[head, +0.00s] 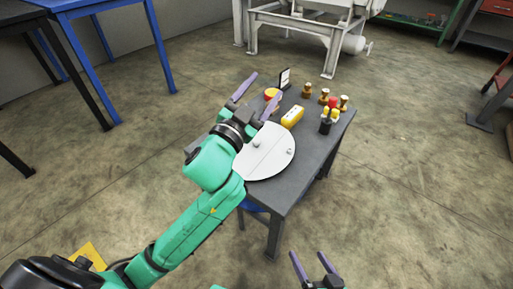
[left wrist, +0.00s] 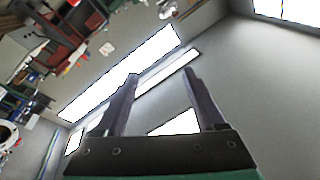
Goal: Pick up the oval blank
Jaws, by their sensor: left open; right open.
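An elongated yellow piece with rounded ends (head: 292,116), which looks like the oval blank, lies on the dark table (head: 308,165) in the head view. My left gripper (head: 268,84) is open and empty. In the picture its fingers are up and to the left of the yellow piece, apart from it; its exact height is hard to tell. In the left wrist view the left gripper (left wrist: 161,75) also shows open and empty, facing ceiling lights and wall. My right gripper (head: 307,254) is open and empty at the bottom, well away from the table top.
A pale round plate (head: 268,157) with small knobs lies on the near table top, partly behind my left arm. A yellow-red round piece (head: 271,93), a small upright sign (head: 285,78), brown knob-shaped pieces (head: 307,90) and a dark yellow-topped item (head: 326,121) stand around the yellow piece.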

